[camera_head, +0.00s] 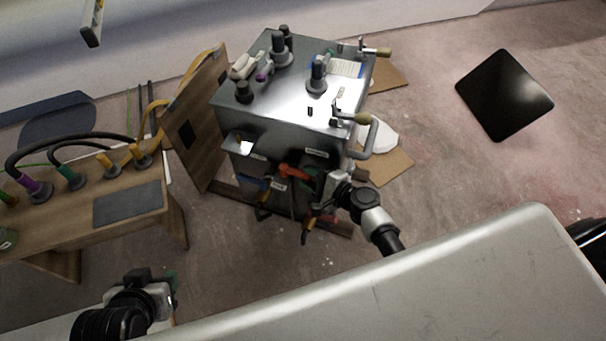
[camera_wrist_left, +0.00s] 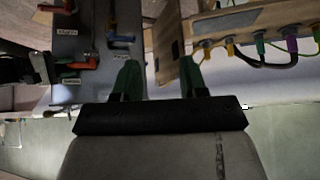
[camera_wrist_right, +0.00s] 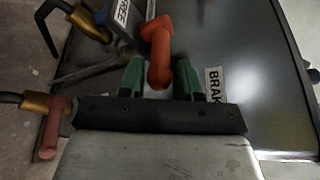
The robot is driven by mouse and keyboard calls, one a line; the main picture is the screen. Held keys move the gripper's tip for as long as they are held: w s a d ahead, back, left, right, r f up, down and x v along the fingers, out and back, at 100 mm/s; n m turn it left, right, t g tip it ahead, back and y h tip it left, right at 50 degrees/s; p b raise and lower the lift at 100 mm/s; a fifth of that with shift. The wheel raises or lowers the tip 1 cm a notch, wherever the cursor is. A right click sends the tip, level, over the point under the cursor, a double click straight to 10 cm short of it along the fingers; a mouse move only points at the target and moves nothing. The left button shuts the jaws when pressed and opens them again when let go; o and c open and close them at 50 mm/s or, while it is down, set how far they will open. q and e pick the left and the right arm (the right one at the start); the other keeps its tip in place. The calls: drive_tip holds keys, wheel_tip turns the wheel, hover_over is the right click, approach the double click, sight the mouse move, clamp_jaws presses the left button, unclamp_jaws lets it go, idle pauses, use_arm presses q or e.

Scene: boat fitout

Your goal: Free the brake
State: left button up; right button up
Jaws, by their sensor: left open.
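A red lever handle (camera_head: 292,171) sits on the front of the grey metal cabinet (camera_head: 262,117). A white label reading "BRAK" (camera_wrist_right: 213,84), partly hidden, is just right of the fingers. In the head view my right gripper (camera_head: 312,186) is at the cabinet front. My left gripper (camera_head: 172,292) is low at the left, away from the cabinet. In the left wrist view its fingers (camera_wrist_left: 160,78) are apart and empty.
Another red handle (camera_wrist_right: 52,128) with a brass fitting and a cable lies left of my right gripper. A wooden bench (camera_head: 75,228) with cable plugs stands left of the cabinet, beside a leaning wooden board (camera_head: 196,125). A pale surface (camera_head: 400,285) fills the front.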

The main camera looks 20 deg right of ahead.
drive_tip(key=shift+x, duration=1.2)
use_arm(q)
drive_tip(key=shift+w+d+r+t, duration=0.15)
drive_tip(key=shift+w+r+t, duration=0.1)
drive_tip(key=shift+w, duration=0.15)
drive_tip(key=shift+w+d+r+t, duration=0.1)
drive_tip(key=shift+w+t, duration=0.15)
drive_tip(key=shift+w, duration=0.1)
